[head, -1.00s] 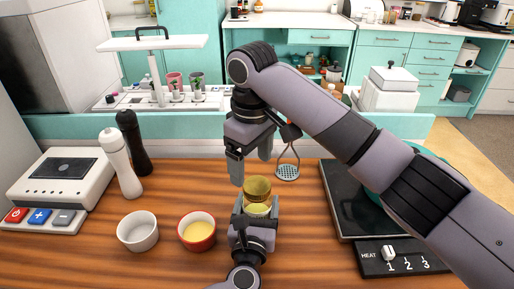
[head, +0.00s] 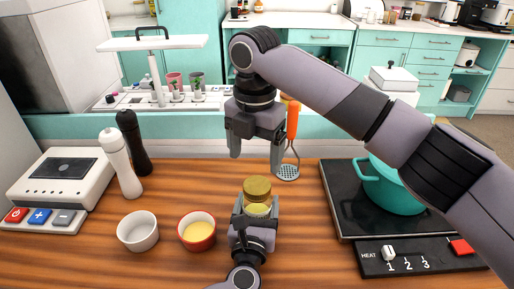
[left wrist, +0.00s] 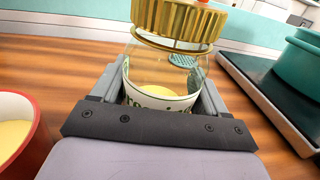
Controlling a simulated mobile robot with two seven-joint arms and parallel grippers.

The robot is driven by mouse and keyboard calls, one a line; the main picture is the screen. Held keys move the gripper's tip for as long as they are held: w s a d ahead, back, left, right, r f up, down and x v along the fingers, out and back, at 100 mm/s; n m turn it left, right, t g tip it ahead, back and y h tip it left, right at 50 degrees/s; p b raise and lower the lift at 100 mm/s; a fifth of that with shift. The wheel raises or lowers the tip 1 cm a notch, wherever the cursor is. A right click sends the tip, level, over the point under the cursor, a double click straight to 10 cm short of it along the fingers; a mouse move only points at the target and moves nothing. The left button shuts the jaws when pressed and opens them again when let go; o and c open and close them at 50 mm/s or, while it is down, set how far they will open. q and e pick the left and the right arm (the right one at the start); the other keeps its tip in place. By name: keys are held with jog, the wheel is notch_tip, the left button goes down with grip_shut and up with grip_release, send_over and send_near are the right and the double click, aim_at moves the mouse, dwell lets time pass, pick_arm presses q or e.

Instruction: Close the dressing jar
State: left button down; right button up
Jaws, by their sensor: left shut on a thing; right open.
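The dressing jar (head: 257,209) is a small clear glass jar with pale yellow dressing inside. It stands upright at the front middle of the counter. Its ribbed gold lid (head: 257,188) sits on top; I cannot tell whether it is tight. My left gripper (head: 256,205) is shut around the jar's sides. The left wrist view shows the glass (left wrist: 165,75) between the fingers and the lid (left wrist: 178,20) above, with a thin gold ring below it. My right gripper (head: 257,153) is open and empty, pointing down above the lid and apart from it.
A red bowl (head: 197,243) of yellow sauce and a white bowl (head: 137,243) stand left of the jar. White (head: 118,160) and black (head: 133,140) mills stand further left. A teal pot (head: 390,190) sits on the hob (head: 345,210) at right.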

aim_at(257, 185)
pick_arm(q)
jog(key=shift+f, duration=0.1)
pick_arm(e)
jog(key=n, duration=0.5)
jog(key=shift+d+r+n, duration=0.2)
jog(key=shift+r+n, duration=0.15)
jog(key=shift+n, duration=0.05)
jog(key=shift+f, duration=4.05)
